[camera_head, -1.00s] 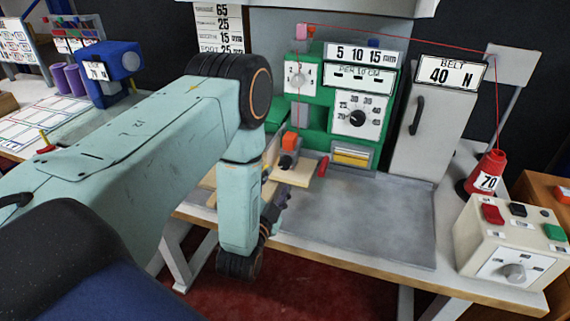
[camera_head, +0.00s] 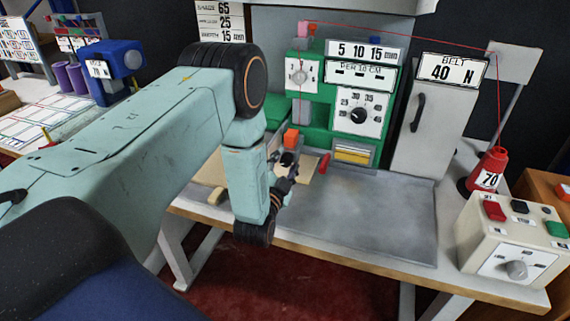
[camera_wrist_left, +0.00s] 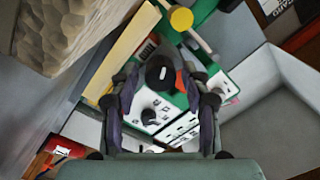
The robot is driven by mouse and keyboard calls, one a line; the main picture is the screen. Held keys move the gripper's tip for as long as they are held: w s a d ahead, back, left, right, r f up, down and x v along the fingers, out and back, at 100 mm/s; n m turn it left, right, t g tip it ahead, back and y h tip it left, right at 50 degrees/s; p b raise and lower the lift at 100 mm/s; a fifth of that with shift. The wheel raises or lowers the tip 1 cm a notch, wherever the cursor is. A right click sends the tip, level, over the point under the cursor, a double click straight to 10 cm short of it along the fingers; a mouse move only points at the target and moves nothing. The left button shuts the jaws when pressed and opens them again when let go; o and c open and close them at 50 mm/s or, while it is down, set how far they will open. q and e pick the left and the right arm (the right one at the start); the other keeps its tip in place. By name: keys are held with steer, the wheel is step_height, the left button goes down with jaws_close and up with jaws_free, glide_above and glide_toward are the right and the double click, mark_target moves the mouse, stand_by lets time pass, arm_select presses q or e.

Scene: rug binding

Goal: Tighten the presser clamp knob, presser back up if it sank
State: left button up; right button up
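The green binding machine (camera_head: 317,112) stands at the back of the bench, with an orange block (camera_head: 291,137) low on its left column. A black knob (camera_head: 287,158) sits just below that block. In the left wrist view the knob (camera_wrist_left: 160,72) has a pale mark and lies between my fingertips. My left gripper (camera_head: 285,170) is at the knob in the head view. Its two fingers (camera_wrist_left: 163,88) stand apart on either side of the knob, with visible gaps, so it looks open. The presser's lower part is largely hidden by the gripper. My right gripper is not in view.
A grey plate (camera_head: 375,215) covers the bench front and is clear. A red lever (camera_head: 323,164) stands right of the knob. A red thread cone (camera_head: 489,172) and a control box (camera_head: 515,243) are at the right. A yellow round knob (camera_wrist_left: 182,18) shows in the wrist view.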

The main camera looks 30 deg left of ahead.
arm_select(q)
steer(key=shift+s+d+r, duration=0.1)
steer(key=c, duration=0.5)
jaws_close()
